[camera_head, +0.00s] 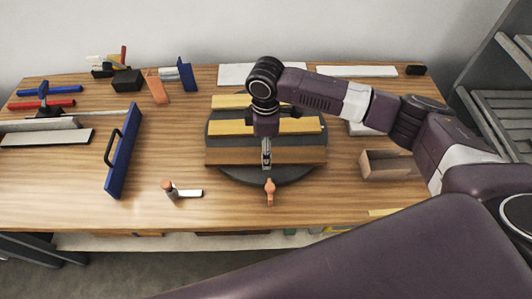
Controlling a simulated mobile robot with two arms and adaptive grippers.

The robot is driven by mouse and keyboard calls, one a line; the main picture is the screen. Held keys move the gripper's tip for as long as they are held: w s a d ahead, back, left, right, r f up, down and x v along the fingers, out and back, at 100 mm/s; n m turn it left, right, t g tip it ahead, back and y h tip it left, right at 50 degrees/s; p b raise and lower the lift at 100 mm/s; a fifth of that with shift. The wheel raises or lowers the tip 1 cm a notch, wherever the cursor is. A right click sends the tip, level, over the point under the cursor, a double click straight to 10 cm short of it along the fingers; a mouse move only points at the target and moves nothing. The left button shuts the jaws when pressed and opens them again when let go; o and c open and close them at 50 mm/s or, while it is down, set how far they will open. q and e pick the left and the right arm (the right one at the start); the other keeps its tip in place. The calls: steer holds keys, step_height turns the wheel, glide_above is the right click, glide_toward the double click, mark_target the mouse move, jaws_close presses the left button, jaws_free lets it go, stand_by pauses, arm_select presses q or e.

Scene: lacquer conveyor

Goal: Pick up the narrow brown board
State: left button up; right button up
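The narrow brown board (300,155) lies across the front of a round dark turntable (285,174), in the middle of the workbench. My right gripper (266,160) reaches down from above at the middle of this board. Its fingers are seen nearly edge-on and overlap the board, so I cannot tell whether they are open or shut, or touching it. Two yellow boards lie behind the brown one on the turntable: a front one (228,127) and a back one (230,101). My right arm hides part of them. My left gripper is not in view.
A blue panel with a black handle (123,152) stands at the left. A small cylinder (169,190) is at the front, an orange knob (270,191) at the turntable's front edge. A wooden box (392,165) is at the right. The front left bench is mostly clear.

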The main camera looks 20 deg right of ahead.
steer(key=shift+f, duration=0.8)
steer(key=shift+c, duration=0.7)
steer(key=c, duration=1.3)
steer(key=shift+r, duration=0.1)
